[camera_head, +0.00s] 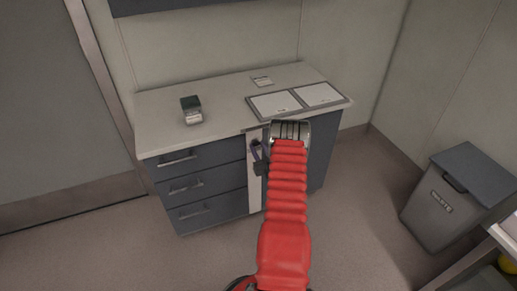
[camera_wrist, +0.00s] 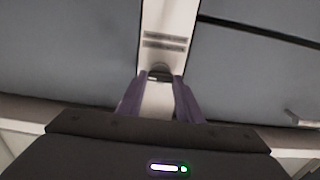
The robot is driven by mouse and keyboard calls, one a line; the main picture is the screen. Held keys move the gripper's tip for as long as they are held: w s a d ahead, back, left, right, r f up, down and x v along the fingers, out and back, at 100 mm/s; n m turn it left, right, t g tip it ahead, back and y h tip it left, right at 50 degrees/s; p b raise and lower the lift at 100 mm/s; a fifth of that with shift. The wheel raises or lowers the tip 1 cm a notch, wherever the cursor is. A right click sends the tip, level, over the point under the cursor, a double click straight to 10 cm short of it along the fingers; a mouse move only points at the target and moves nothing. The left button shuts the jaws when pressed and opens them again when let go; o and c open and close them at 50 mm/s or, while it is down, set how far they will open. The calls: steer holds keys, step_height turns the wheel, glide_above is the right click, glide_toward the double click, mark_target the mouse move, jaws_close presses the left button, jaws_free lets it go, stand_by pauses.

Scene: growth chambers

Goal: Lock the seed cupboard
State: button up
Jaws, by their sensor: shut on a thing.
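The seed cupboard seems to be the dark blue-grey door (camera_head: 322,150) at the right of the cabinet, largely behind my red arm. In the wrist view the plain panel (camera_wrist: 70,50) at left looks like that door. A pale upright strip (camera_head: 254,188) runs between door and drawers; it also shows in the wrist view (camera_wrist: 168,18). My gripper (camera_wrist: 161,78) has its purple fingers at this strip, shut on a small dark rounded thing (camera_wrist: 160,71). I cannot tell whether this is a key or a lock part; the fingers partly hide it.
Several drawers with bar handles (camera_head: 190,184) are at the left, all shut. A small dark-topped box (camera_head: 191,108), a card (camera_head: 262,81) and two framed sheets (camera_head: 276,103) lie on the worktop (camera_head: 160,125). A grey lidded bin (camera_head: 440,205) stands at right. Floor in front is clear.

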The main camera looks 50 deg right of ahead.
steer(key=shift+c, duration=0.7)
steer(key=shift+n, duration=0.5)
steer(key=n, duration=0.2)
steer(key=shift+n, duration=0.4)
steer(key=n, duration=0.5)
steer(key=shift+a+f, duration=0.1)
steer(key=shift+a, duration=0.05)
steer(key=n, duration=0.5)
steer(key=shift+f, duration=0.1)
steer(key=n, duration=0.4)
steer(key=shift+w+a+f, duration=0.1)
steer(key=shift+f, duration=0.05)
